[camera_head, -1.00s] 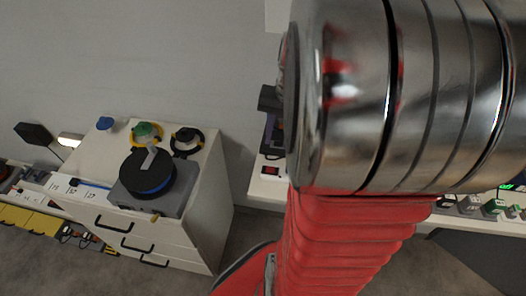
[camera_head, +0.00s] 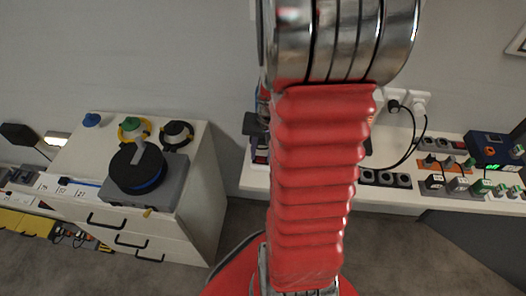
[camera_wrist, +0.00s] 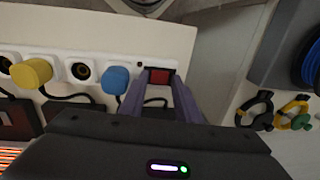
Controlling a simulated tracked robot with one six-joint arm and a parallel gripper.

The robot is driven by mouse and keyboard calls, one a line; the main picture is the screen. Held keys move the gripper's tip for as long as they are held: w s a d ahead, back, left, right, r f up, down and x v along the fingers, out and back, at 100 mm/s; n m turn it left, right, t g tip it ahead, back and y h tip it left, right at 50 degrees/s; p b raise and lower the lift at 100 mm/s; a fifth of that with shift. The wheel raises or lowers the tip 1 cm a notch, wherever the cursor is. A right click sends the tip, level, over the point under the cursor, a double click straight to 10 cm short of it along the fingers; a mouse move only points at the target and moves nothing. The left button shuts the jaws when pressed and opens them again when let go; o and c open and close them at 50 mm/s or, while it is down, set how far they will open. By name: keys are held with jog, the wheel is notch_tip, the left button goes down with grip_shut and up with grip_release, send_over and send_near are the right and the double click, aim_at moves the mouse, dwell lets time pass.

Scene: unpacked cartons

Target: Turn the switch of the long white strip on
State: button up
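In the wrist view, the long white strip (camera_wrist: 134,63) runs from the left edge to past the middle. A dark red rocker switch (camera_wrist: 161,77) sits at its right end. A yellow plug (camera_wrist: 32,73) and a blue plug (camera_wrist: 116,79) are in its sockets, with open round sockets beside them. My gripper (camera_wrist: 160,84) is open, with its two purple-grey fingers apart, one on each side of the switch in the picture. Nothing is held. I cannot tell whether the fingers touch the strip. My arm hides most of this area in the head view.
A white drawer cabinet (camera_head: 190,215) stands at the left with a reel (camera_head: 140,170) on top. On the right of the bench (camera_head: 430,205) are dark sockets (camera_head: 385,178) and a blue box (camera_head: 494,150). Cables hang from wall outlets (camera_head: 405,100).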

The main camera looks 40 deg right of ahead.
jog(key=shift+c, duration=0.6)
grip_shut()
jog(key=shift+w+a+g, duration=0.15)
jog(key=shift+a+g, duration=0.1)
jog(key=shift+g, duration=0.25)
jog(key=shift+w+a+g+h, duration=0.15)
jog(key=shift+w+g+h, duration=0.1)
jog(key=shift+g+h, duration=0.55)
jog(key=shift+o, duration=0.6)
grip_release()
